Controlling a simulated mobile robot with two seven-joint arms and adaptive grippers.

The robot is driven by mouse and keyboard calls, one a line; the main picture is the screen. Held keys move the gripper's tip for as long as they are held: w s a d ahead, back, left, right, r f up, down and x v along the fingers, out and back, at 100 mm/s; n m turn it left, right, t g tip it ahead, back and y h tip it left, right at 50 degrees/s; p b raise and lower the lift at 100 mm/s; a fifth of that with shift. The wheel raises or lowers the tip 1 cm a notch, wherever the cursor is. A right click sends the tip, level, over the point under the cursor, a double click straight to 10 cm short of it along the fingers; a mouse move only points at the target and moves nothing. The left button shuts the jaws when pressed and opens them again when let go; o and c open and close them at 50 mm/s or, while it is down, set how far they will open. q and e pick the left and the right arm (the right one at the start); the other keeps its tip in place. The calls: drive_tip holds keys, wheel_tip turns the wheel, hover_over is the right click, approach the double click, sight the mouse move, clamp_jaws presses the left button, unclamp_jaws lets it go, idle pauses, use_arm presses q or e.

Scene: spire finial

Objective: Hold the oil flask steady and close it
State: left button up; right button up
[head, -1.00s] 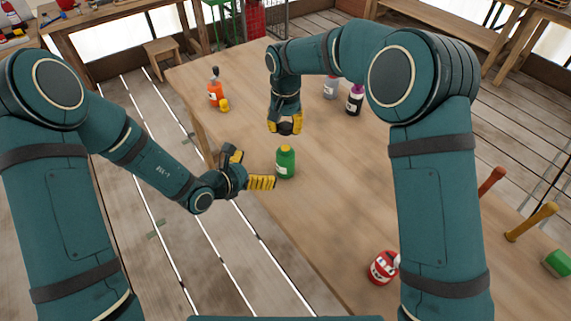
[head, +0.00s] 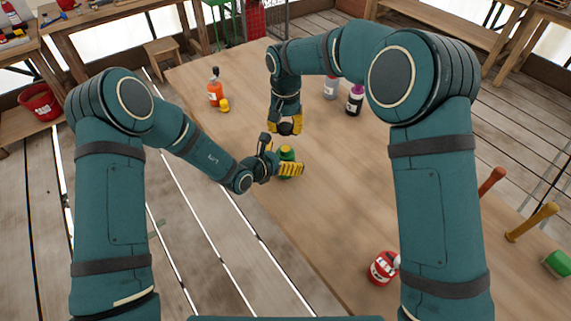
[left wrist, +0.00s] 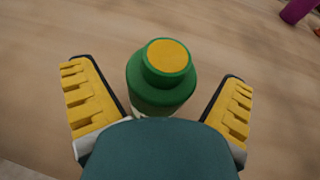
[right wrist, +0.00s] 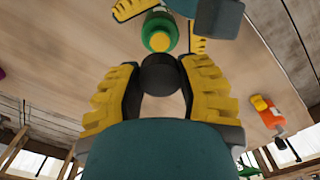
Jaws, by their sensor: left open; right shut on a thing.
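The green oil flask (head: 288,153) stands upright on the wooden table (head: 330,190), with a flat yellow disc on its neck, clear in the left wrist view (left wrist: 167,56). My left gripper (head: 281,157) is open, its yellow fingers on either side of the flask. In the left wrist view, gaps show between the fingers and the flask, so it is not gripped. My right gripper (head: 285,126) is shut on a small dark round cap (right wrist: 160,72), held above the table just beyond the flask. The flask's lower body is partly hidden by the left fingers in the head view.
A red-and-white container (head: 382,268) is near the front edge. The table's middle is clear.

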sight(284, 149)
use_arm(q)
drive_tip(key=c, duration=1.4)
use_arm(e)
drive_tip(key=shift+f, duration=2.5)
drive_tip(key=shift+f, duration=0.1)
drive_tip(key=shift+f, duration=0.75)
drive_tip(key=shift+s+f, duration=0.1)
drive_tip(key=shift+f, duration=0.65)
use_arm(q)
clamp_jaws()
use_arm(e)
drive_tip(key=o, duration=0.7)
use_arm(q)
drive_tip(key=shift+d, duration=0.1)
use_arm(e)
drive_tip(key=shift+a, duration=0.15)
